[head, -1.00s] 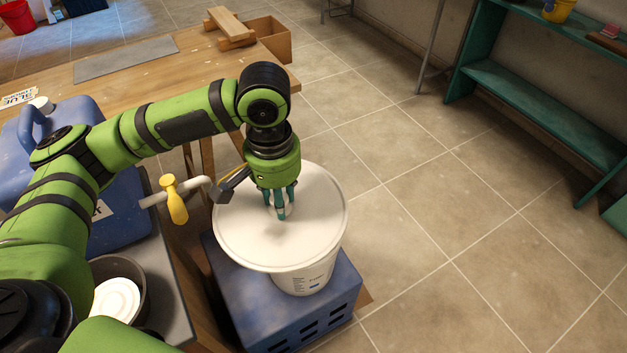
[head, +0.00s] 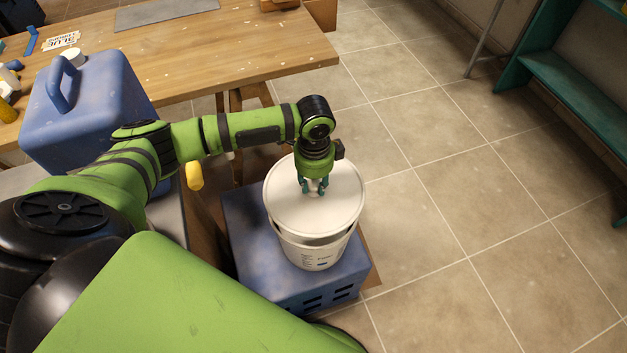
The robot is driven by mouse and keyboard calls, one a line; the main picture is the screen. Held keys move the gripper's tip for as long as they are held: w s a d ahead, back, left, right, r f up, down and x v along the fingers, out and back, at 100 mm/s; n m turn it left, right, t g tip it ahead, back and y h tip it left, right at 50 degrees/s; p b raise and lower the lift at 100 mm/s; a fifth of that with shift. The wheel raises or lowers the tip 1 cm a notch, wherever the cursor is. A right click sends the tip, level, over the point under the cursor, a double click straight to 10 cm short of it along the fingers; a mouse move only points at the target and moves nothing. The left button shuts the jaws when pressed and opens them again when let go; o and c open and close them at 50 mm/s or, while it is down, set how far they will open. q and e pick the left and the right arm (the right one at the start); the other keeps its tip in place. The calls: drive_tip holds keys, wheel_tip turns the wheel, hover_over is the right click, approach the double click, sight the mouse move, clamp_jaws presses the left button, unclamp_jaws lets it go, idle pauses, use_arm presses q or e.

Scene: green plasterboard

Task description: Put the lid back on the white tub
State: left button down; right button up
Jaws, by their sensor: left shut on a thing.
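The white tub (head: 318,256) stands upright on a blue crate (head: 255,262). The round white lid (head: 335,205) is over the tub's mouth and roughly lined up with it. A dark gap shows between lid and tub at the front, so the lid is not flush there. Whether it touches the rim at the back is hidden. My left gripper (head: 313,190) points down at the middle of the lid, its teal fingers shut on the lid's grip. My right gripper is out of view.
A blue jerrycan (head: 90,105) stands left of my left arm, with a yellow handle (head: 194,175) near the forearm. A wooden workbench (head: 200,55) lies behind. The tiled floor (head: 470,190) to the right is clear; a green shelf (head: 560,75) stands beyond.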

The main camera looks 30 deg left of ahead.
use_arm(q)
drive_tip(key=shift+f, duration=0.3)
drive_tip(key=shift+f+b, duration=0.4)
drive_tip(key=shift+b, duration=0.25)
drive_tip(key=shift+f+b, duration=2.45)
drive_tip(key=shift+f, duration=0.25)
drive_tip(key=shift+r+p, duration=0.1)
drive_tip(key=shift+p, duration=0.9)
drive_tip(key=shift+f+p, duration=0.2)
drive_tip(key=shift+p, duration=0.15)
drive_tip(key=shift+p, duration=0.4)
